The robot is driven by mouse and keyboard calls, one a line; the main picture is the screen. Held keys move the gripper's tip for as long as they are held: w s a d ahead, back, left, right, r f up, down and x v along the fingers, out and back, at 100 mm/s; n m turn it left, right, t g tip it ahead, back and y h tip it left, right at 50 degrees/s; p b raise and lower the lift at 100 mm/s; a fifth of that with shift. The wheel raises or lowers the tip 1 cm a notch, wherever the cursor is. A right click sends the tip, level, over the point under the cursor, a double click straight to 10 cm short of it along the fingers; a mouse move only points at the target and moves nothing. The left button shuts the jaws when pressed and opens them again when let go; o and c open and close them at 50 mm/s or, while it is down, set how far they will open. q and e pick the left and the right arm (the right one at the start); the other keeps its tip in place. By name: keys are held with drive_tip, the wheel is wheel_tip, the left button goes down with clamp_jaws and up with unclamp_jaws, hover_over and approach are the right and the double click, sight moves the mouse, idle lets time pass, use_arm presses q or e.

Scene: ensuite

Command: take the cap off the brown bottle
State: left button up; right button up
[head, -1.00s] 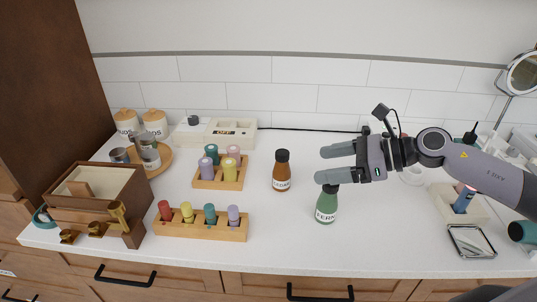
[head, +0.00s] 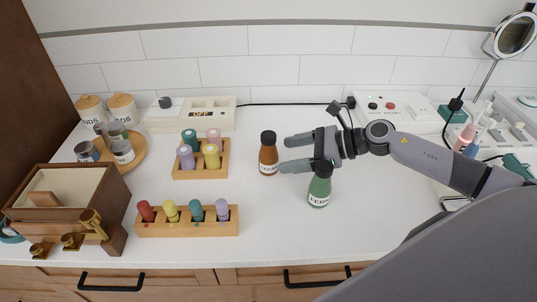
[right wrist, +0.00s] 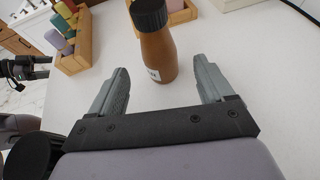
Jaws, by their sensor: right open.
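The brown bottle (head: 268,157) stands upright on the white counter with its black cap (head: 268,138) on. In the right wrist view the bottle (right wrist: 157,58) stands ahead of the fingertips, between their lines, with its ribbed black cap (right wrist: 149,14) at the top edge. My right gripper (head: 284,154) is open and empty, its fingers pointing left at the bottle from just to its right. In the right wrist view both fingers of the right gripper (right wrist: 163,76) are spread, with the bottle apart from them. My left gripper is not in the head view.
A green bottle (head: 319,188) with a dark cap stands just below my right gripper. Wooden racks of coloured pegs (head: 187,228) (head: 201,172) and a wooden box (head: 62,205) are at left. A white device (head: 384,107) is behind my arm.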

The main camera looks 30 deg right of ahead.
sight(268, 158)
drive_tip(key=shift+p+x, duration=0.65)
drive_tip(key=shift+x, duration=2.55)
drive_tip(key=c, duration=1.2)
